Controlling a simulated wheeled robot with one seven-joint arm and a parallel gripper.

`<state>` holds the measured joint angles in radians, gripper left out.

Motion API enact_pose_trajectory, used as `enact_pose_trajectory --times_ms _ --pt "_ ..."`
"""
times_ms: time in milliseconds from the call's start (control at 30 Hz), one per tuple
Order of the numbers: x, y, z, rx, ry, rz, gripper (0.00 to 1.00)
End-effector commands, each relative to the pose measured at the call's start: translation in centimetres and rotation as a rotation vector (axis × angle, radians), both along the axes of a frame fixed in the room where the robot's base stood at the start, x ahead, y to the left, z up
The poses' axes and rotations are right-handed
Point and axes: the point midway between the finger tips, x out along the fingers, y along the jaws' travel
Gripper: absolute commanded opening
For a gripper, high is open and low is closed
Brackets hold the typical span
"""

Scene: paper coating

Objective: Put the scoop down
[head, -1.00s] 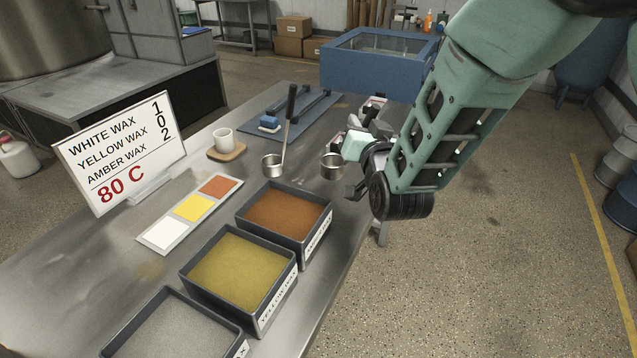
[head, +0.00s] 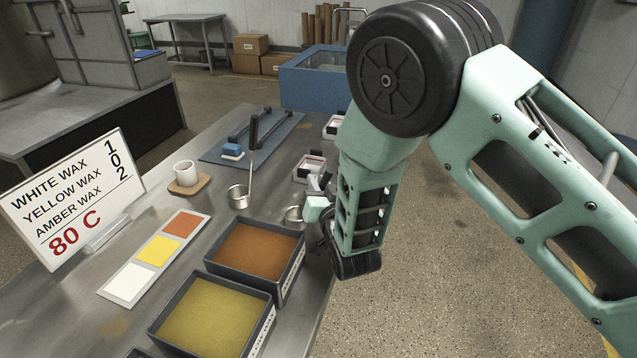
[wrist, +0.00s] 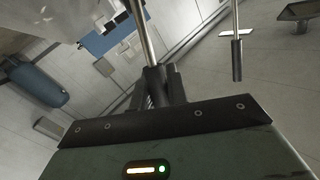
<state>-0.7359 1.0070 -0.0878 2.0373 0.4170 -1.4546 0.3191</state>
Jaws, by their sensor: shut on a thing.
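My gripper (head: 320,206) is low over the right edge of the metal table, right of the amber wax tray. It is shut on the scoop. The scoop's small metal bowl (head: 294,214) shows just left of the gripper, behind the amber wax tray. In the wrist view the scoop's metal shaft (wrist: 142,35) runs up from between the dark fingers (wrist: 160,85). I cannot tell whether the bowl touches the table.
A metal ladle (head: 238,197) with an upright black handle stands left of the scoop. The amber (head: 258,250) and yellow (head: 212,312) wax trays are in front. A white cup (head: 185,173), blue mat (head: 215,152) and wax sign (head: 70,195) are on the table.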

Motion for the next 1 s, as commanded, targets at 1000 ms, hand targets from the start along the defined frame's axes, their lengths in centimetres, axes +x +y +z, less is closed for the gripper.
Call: enact_pose_trajectory --times_ms 1000 --pt "-2.5 -0.6 -0.4 -0.001 0.002 0.001 0.37"
